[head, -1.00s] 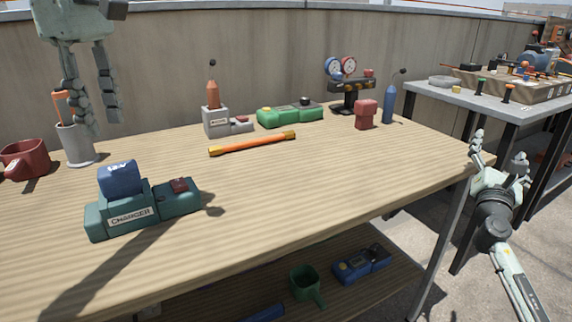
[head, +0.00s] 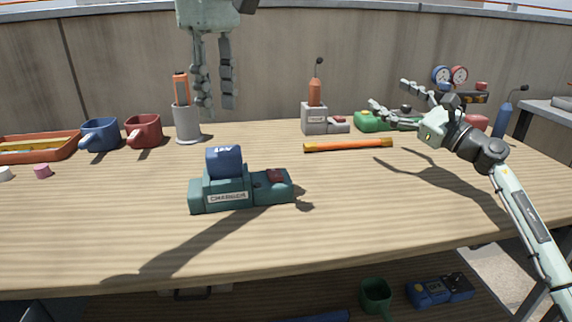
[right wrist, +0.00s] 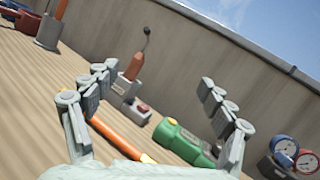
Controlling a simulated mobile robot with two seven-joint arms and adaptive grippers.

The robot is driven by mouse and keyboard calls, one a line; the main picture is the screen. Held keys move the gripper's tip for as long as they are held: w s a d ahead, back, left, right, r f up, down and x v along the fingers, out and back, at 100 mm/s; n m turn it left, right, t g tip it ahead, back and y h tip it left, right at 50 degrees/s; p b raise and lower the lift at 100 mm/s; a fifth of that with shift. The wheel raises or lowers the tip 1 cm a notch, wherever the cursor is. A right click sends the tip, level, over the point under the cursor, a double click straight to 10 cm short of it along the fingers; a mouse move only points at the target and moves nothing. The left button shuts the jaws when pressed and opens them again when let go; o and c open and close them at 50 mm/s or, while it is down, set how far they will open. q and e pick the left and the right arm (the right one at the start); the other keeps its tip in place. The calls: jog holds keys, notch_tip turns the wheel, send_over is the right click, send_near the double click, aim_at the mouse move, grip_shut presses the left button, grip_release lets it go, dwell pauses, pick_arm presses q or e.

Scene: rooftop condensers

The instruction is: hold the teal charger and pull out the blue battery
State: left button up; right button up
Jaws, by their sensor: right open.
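The teal charger (head: 240,197) stands on the workbench, left of centre in the head view, with a label reading "CHARGER" on its front. The blue battery (head: 224,161) sits upright in the charger's left part. My left gripper (head: 214,106) hangs in the air in the upper part of the head view, fingers pointing down and apart, with nothing between them. My right gripper (head: 388,102) is over the right part of the bench, open and empty, fingers pointing left. In the right wrist view its fingers (right wrist: 155,95) are spread wide. Neither gripper touches the charger or battery.
A grey cup (head: 187,124) with an orange-handled tool, a red mug (head: 144,131) and a blue mug (head: 101,135) stand at the back left. An orange stick (head: 348,145), a grey charger (head: 315,120) and a green device (head: 372,121) lie right. The bench front is clear.

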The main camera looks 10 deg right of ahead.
aim_at(274, 172)
jog(key=s+a+f+n+g+y, duration=0.1)
jog(key=s+a+f+n+g, duration=0.1)
jog(key=a+g, duration=0.3)
jog(key=s+a+f+n+g+y, duration=0.2)
jog(key=a+g, duration=0.3)
jog(key=a, duration=0.7)
jog(key=s+a+f+n+g+y, duration=0.2)
jog(key=s+a+n+g, duration=0.1)
jog(key=a, duration=0.5)
jog(key=shift+a+n+g, duration=0.2)
jog(key=shift+n+g, duration=0.1)
jog(key=shift+g, duration=0.4)
jog(key=shift+a+n+g, duration=0.2)
jog(key=shift+n+g, duration=0.1)
jog(key=shift+g, duration=0.4)
jog(key=s+f+g, duration=0.1)
jog(key=s+a+g, duration=0.1)
jog(key=s+f+n+g+h, duration=0.1)
jog(key=shift+s+a+f, duration=0.3)
jog(key=shift+s+a, duration=0.05)
jog(key=shift+a, duration=0.05)
jog(key=shift+s+a+f, duration=0.15)
jog(key=shift+a+f, duration=0.05)
jog(key=shift+f, duration=0.05)
jog(key=x, duration=0.7)
jog(key=shift+s+a+f, duration=0.1)
jog(key=shift+f, duration=0.05)
jog(key=shift+c, duration=0.4)
